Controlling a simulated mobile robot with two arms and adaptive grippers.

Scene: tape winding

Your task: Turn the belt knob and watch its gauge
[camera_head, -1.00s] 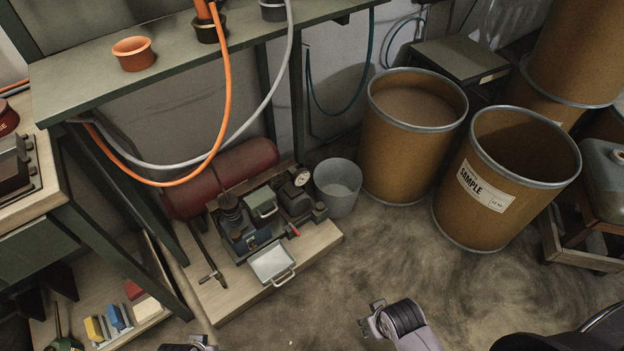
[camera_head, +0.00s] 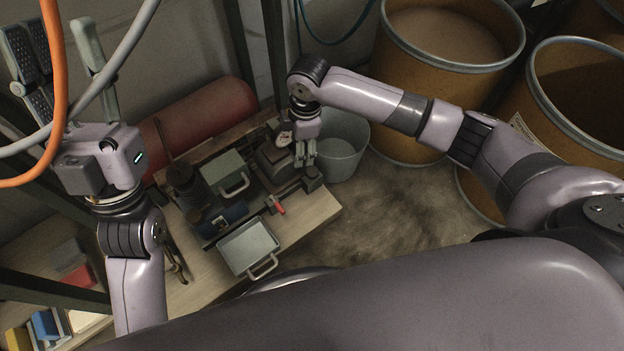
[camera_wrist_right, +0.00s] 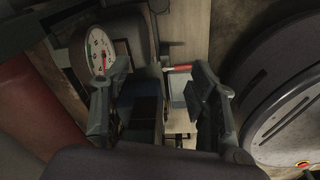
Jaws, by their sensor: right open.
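The round white gauge (camera_wrist_right: 100,52) faces me in the right wrist view, with green and red marks on its dial; the needle's reading is too small to tell. In the head view the gauge (camera_head: 284,138) sits on the dark machine (camera_head: 270,163), partly behind my right gripper. My right gripper (camera_head: 306,160) points down over the machine's right end, beside the gauge. In the wrist view the right gripper (camera_wrist_right: 160,72) has its fingers apart, with dark machine parts showing between them. I cannot tell which part is the belt knob. My left gripper (camera_head: 58,55) is open and empty, fingers up.
A metal tray (camera_head: 248,247) with a handle and a red-handled part (camera_head: 276,204) lie at the front of the machine. A grey bucket (camera_head: 340,150) stands close right of it. A red cylinder (camera_head: 203,118) lies behind. Orange (camera_head: 54,60) and grey hoses hang by my left gripper.

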